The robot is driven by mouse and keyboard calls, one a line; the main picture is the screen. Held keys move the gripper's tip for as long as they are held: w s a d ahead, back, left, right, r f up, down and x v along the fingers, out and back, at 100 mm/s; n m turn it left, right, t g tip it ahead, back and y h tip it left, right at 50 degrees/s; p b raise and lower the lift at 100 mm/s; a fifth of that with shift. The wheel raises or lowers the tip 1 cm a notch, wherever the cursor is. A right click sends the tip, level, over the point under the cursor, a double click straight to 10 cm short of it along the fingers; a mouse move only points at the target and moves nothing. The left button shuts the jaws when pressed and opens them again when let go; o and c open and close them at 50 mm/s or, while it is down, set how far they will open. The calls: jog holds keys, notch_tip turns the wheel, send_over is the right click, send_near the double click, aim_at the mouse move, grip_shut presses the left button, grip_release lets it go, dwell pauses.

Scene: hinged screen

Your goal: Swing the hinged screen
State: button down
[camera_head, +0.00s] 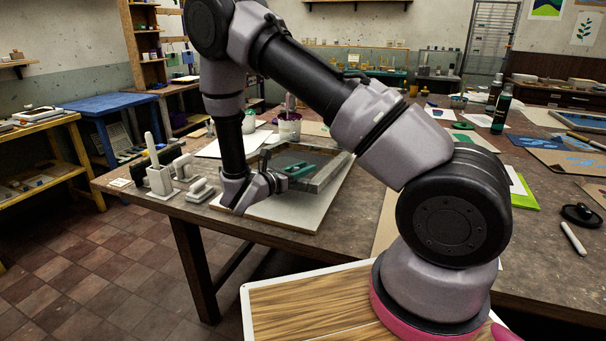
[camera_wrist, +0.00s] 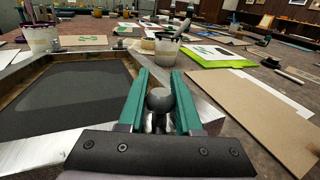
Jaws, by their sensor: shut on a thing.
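The hinged screen (camera_head: 333,172) has a pale metal frame around dark mesh and lies over a light base board (camera_head: 290,215) on the table. In the wrist view the screen (camera_wrist: 60,100) fills the left side. My gripper (camera_head: 300,170) is at the screen's near side. Its green fingers (camera_wrist: 161,85) are shut on a round dark knob (camera_wrist: 160,101) on the frame. The screen looks nearly flat; I cannot tell its exact tilt. Its hinges are not clear in either view.
A small grey holder (camera_head: 160,181) and grey blocks stand left of the board at the table edge. Tubs (camera_head: 288,127) stand behind the screen. A brown sheet (camera_wrist: 255,110) lies to the right in the wrist view. Bottles (camera_head: 501,112) stand farther back on the table.

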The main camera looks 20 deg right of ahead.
jog(key=w+d+r+g+y, duration=0.1)
jog(key=w+d+r, duration=0.2)
jog(key=w+r, duration=0.2)
jog(key=w+d+r+n+g+y, duration=0.1)
jog(key=w+d+r, duration=0.3)
jog(key=r, duration=0.8)
jog(key=w+d+r+n+g+y, duration=0.1)
jog(key=w+d+r+g+y, duration=0.1)
jog(key=w+d+r, duration=0.2)
notch_tip(320, 180, up, 5)
jog(key=shift+w+f+y, duration=0.15)
jog(key=shift+w+y, duration=0.15)
jog(key=shift+w, duration=0.75)
jog(key=c, duration=0.6)
grip_release()
jog(key=shift+f, duration=0.1)
jog(key=v, duration=1)
jog(key=shift+a+r, duration=0.25)
jog(key=shift+r, duration=0.05)
